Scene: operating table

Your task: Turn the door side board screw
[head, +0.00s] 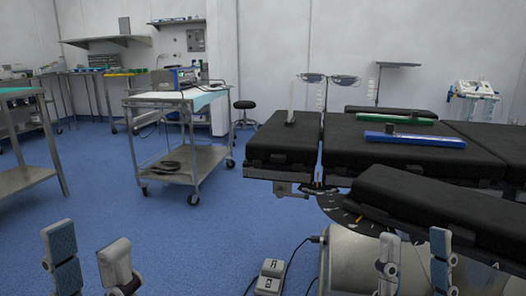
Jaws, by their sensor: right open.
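The black-padded operating table (365,150) stands at the right. One black leg board (440,205) juts toward me on its near right side. A small metal clamp (285,188) hangs under the table's near left edge. I cannot tell which screw is the door side board screw. My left gripper (86,246) is at the bottom left, fingers apart, empty, over the floor and far from the table. My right gripper (414,246) is open and empty at the bottom right, in front of the leg board and the table's base in the picture.
A blue bar (415,140) and a green bar (396,117) lie on the table. A foot pedal (270,276) with a cable is on the floor. A wheeled steel trolley (165,102) stands back left. The blue floor (190,235) between is clear.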

